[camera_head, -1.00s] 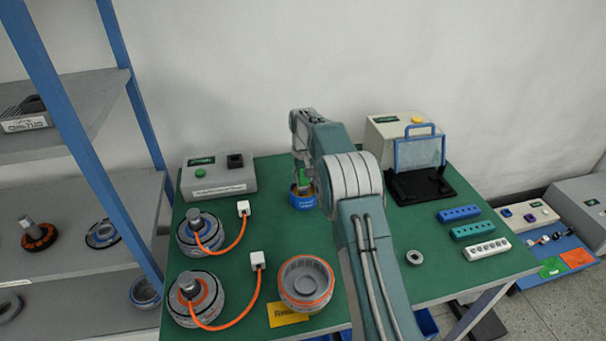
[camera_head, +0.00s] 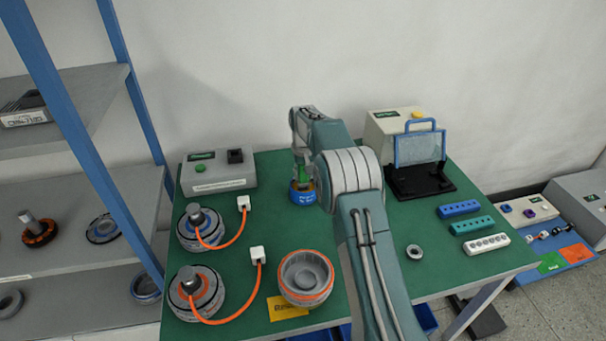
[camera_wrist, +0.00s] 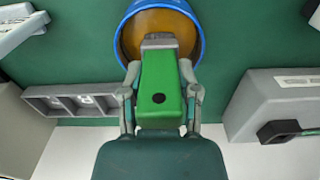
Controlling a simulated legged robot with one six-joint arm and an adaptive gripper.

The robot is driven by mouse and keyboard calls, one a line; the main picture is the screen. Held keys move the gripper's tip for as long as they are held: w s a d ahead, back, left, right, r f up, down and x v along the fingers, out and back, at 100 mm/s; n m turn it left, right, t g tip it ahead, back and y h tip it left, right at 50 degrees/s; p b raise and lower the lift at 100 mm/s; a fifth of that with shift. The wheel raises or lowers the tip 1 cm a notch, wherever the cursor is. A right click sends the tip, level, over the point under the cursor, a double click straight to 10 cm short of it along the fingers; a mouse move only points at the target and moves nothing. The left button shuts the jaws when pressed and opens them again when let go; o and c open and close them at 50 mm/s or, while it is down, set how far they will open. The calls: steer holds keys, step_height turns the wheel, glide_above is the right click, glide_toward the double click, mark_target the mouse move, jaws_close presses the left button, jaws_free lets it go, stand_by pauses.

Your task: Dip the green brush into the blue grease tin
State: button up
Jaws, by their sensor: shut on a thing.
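My gripper (camera_wrist: 160,100) is shut on the green brush (camera_wrist: 160,90), with one finger on each side of its handle. In the wrist view the brush's grey end overlaps the amber inside of the blue grease tin (camera_wrist: 203,40). I cannot tell how deep it reaches. In the head view the tin (camera_head: 302,197) stands on the green table, directly below the brush (camera_head: 304,173). My arm hides part of my gripper there.
A grey box with a green button (camera_head: 218,172) stands left of the tin. Hub motors with orange cables (camera_head: 200,229) and an open orange-rimmed housing (camera_head: 306,278) are in front. A black fixture (camera_head: 420,181) and coloured blocks (camera_head: 459,208) are at right.

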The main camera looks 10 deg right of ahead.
steer(key=shift+r, duration=0.15)
steer(key=shift+r, duration=4.05)
